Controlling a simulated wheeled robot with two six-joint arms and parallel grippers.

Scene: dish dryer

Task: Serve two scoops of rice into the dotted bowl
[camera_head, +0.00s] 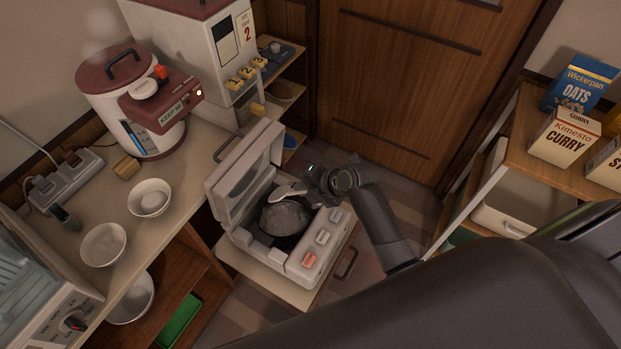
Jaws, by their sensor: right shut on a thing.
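My right gripper (317,183) is over the cooker's back right edge, shut on a white rice paddle (290,190). The paddle reaches left over the pot, just above or at the rice; I cannot tell if it touches. On the counter are a white bowl with a rounded pale lump inside (139,209) and an empty-looking white bowl (103,258). I cannot make out dots on either. My left gripper is out of view.
A red-and-white hot water pot (144,140) and a rice dispenser (205,60) stand at the back of the counter (165,240). A power strip (65,180) lies at left. Another bowl (138,300) sits on a lower shelf. A shelf with boxes (560,138) is at right.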

